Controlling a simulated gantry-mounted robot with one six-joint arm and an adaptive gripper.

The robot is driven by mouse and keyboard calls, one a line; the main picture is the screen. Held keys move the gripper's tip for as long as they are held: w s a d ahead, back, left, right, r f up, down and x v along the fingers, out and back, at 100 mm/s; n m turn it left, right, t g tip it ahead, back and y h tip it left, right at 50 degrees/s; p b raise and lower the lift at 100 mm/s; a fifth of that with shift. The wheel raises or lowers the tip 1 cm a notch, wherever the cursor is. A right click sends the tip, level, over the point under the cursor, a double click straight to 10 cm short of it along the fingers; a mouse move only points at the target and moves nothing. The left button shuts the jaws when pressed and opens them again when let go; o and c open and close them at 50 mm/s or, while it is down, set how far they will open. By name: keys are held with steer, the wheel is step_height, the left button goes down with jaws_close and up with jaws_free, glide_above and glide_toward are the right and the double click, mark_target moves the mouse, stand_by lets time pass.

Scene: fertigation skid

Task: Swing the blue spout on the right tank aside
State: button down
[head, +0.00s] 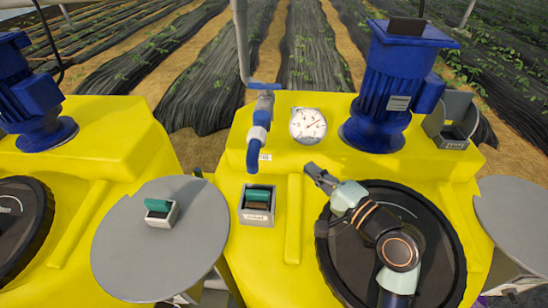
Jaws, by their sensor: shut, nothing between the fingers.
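The blue spout (254,151) hangs from a valve on a grey pipe at the back left of the right yellow tank (294,171). It points down and toward the front of the tank. My gripper (309,170) is shut and empty. In the picture it is to the right of the spout and a little lower, apart from it, over the tank top near the black round lid (434,235). My arm covers part of the lid.
A white dial gauge (308,125) and a blue motor (390,90) stand behind my gripper. A grey box with a green item (258,203) sits below the spout. A grey round table (120,245) with another green-topped block (160,211) is to the left.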

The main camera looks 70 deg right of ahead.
steer(key=b, duration=0.2)
glide_toward(264, 143)
steer(key=w+d, duration=0.2)
steer(key=d, duration=0.2)
steer(key=w, duration=0.4)
steer(key=shift+w+a+f+b, duration=0.1)
steer(key=shift+a+b, duration=0.15)
steer(key=shift+b, duration=0.1)
